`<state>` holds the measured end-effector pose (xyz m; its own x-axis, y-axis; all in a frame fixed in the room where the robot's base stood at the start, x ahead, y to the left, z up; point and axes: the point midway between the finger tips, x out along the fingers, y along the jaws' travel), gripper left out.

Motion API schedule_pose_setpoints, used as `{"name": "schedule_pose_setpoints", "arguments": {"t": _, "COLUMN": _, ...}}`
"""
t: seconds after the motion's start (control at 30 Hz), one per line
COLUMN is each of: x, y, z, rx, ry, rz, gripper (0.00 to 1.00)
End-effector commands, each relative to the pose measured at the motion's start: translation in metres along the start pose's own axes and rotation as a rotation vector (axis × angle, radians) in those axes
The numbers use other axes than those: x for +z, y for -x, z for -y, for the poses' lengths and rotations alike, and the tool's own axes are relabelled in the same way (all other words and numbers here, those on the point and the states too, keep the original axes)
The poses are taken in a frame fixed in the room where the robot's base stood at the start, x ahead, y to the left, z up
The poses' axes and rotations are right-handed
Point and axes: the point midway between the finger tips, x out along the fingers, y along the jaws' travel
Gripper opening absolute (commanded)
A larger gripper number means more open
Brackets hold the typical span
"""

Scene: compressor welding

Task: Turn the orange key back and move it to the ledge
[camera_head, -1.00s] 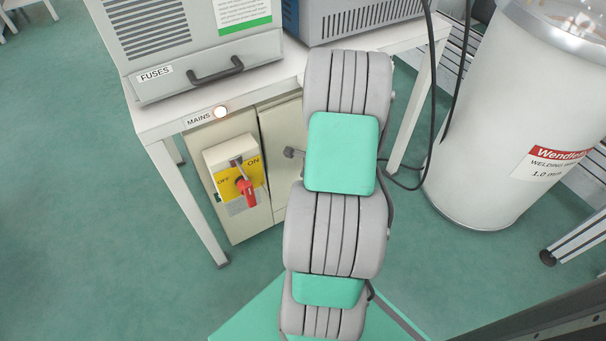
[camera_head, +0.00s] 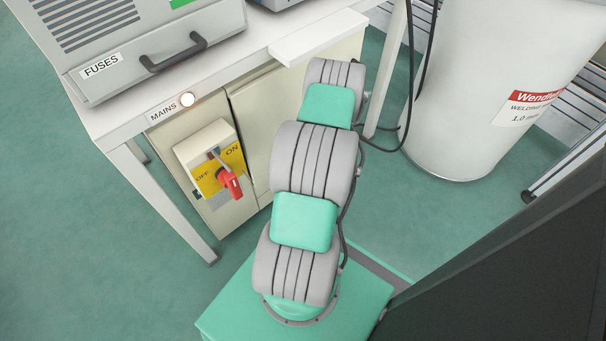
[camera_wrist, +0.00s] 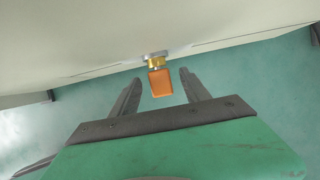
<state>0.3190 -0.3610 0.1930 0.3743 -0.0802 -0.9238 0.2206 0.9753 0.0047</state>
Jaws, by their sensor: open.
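In the wrist view, the orange key (camera_wrist: 161,83) sticks out from a brass-coloured lock (camera_wrist: 155,62) on a pale panel. My gripper (camera_wrist: 160,77) is open, with one dark finger on each side of the key and visible gaps on both sides. The fingers do not appear to touch it. In the head view, my arm hides the key, the lock and the gripper. A white ledge (camera_head: 318,36) juts from the front edge of the bench, just above my arm.
The bench (camera_head: 110,122) carries a FUSES box (camera_head: 105,82). A large white drum (camera_head: 470,100) and hanging black cables (camera_head: 425,55) are at right.

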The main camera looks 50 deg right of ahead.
Motion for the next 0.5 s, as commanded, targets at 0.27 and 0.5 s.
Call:
{"name": "schedule_pose_setpoints", "arguments": {"t": 0.27, "x": 0.0006, "y": 0.0008, "z": 0.0, "rx": 0.0, "ry": 0.001, "rz": 0.0, "gripper": 0.46}}
{"name": "schedule_pose_setpoints", "arguments": {"t": 0.5, "x": 0.0006, "y": 0.0009, "z": 0.0, "rx": 0.0, "ry": 0.001, "rz": 0.0, "gripper": 0.27}}
